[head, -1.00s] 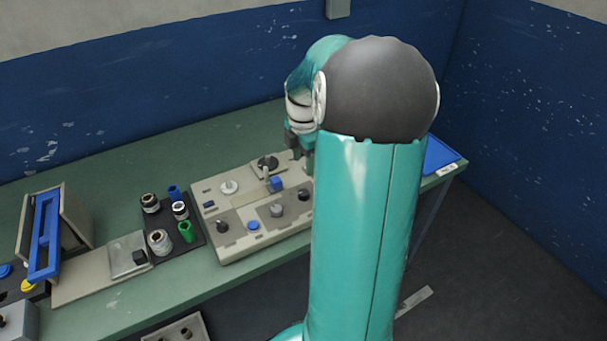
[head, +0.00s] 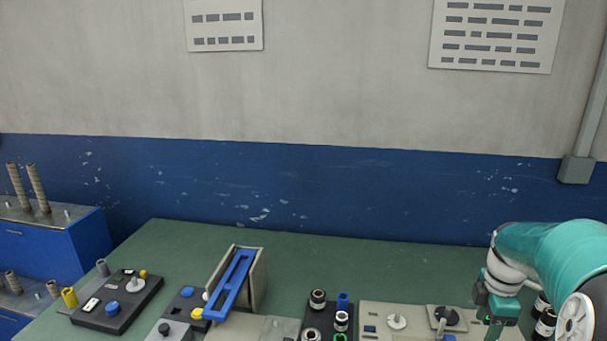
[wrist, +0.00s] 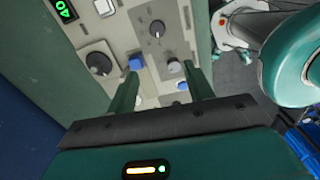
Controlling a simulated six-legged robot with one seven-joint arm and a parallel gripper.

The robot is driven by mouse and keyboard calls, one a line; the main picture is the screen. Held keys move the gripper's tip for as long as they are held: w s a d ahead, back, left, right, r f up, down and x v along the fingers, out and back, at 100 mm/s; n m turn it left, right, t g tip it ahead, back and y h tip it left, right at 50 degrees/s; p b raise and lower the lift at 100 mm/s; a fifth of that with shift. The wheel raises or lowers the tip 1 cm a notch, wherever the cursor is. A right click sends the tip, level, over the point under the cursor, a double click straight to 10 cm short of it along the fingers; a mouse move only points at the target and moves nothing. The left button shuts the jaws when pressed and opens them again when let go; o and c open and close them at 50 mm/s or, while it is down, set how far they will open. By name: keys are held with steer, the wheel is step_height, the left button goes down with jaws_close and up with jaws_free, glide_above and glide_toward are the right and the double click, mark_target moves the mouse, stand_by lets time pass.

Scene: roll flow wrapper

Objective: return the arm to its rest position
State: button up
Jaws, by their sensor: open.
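My gripper (head: 497,318) is at the lower right of the head view, at the end of my teal arm. It hangs over the right part of a beige control panel (head: 372,312) on the green bench. In the wrist view my gripper (wrist: 160,85) has its two green fingers apart with nothing held between them. Beyond the fingers are the panel's black knob (wrist: 99,64), blue button (wrist: 136,62) and grey knob (wrist: 174,66). I cannot tell whether the fingers touch the panel.
A beige stand with a blue frame (head: 232,284) is mid-bench. A black tray (head: 318,322) with several spools lies beside the panel. A dark control box (head: 118,305) is at the bench's left, and a blue cabinet (head: 75,248) stands beyond. The bench's back strip (head: 340,262) is clear.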

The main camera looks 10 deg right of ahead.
steer(key=s+a+r+m+t+h, duration=0.1)
steer(key=a+r+m, duration=0.25)
steer(key=a, duration=0.45)
steer(key=s+a+r+m+t, duration=0.15)
steer(key=a+r, duration=0.25)
steer(key=a, duration=0.4)
steer(key=s+a+m+t, duration=0.1)
steer(key=s+a+m, duration=0.3)
steer(key=a, duration=0.3)
steer(key=s+a+r+m+t+y, duration=0.1)
steer(key=s+a+m+t, duration=0.1)
steer(key=s+a+m, duration=0.2)
steer(key=a+m, duration=0.1)
steer(key=a, duration=0.2)
steer(key=shift+s, duration=0.3)
